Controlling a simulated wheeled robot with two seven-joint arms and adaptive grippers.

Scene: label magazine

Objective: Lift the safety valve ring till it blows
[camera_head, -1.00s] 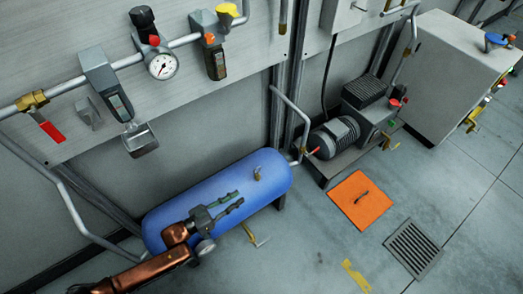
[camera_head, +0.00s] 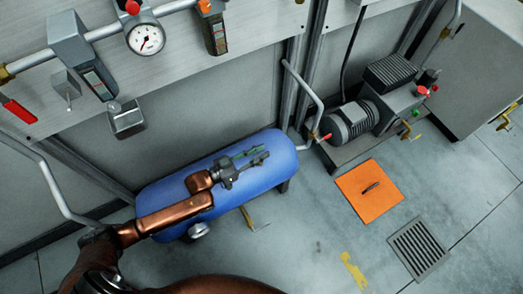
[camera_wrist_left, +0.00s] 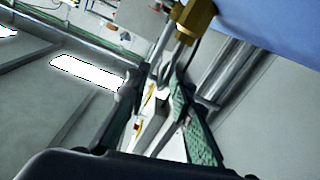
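The blue tank (camera_head: 150,200) lies along the wall in the head view. A brass fitting (camera_wrist_left: 196,18), which looks like the safety valve, is at the top of the left wrist view beside the tank's blue surface. A thin grey metal part (camera_wrist_left: 178,52) comes off it towards the fingertips; I cannot tell for sure whether this is the ring. My left gripper (camera_head: 263,155) is over the tank, its fingers pointing right and hiding the valve in the head view. Its fingers (camera_wrist_left: 152,90) stand apart, with nothing clearly gripped. My right gripper is not in view.
A pressure gauge (camera_head: 146,39) and pipework are on the wall panel above. A motor (camera_head: 350,123) stands right of the tank. An orange floor plate (camera_head: 368,205) and a drain grate (camera_head: 418,248) lie on open floor.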

